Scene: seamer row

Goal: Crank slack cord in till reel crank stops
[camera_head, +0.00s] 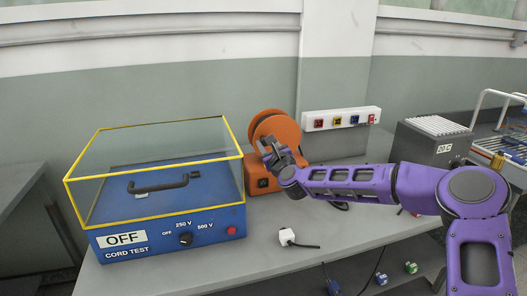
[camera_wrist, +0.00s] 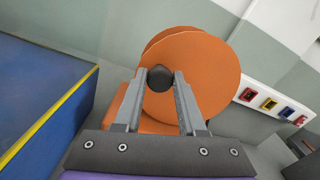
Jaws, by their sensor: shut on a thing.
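The orange cord reel (camera_head: 272,128) stands on the grey bench, to the right of the blue cord tester, on an orange base (camera_head: 262,182). In the wrist view its round orange disc (camera_wrist: 205,70) fills the middle. My gripper (camera_head: 272,147) reaches in from the right and is at the reel's front face. In the wrist view my gripper (camera_wrist: 160,85) has its two fingers on either side of the dark round crank knob (camera_wrist: 160,77), shut on it. The rest of the crank is hidden behind the fingers. I cannot make out cord on the reel.
The blue cord tester (camera_head: 170,240) with a yellow-edged clear cover (camera_head: 155,160) stands close on the left. A white plug (camera_head: 287,237) lies in front. A socket strip (camera_head: 341,121) is on the wall behind; a grey box (camera_head: 432,143) stands right.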

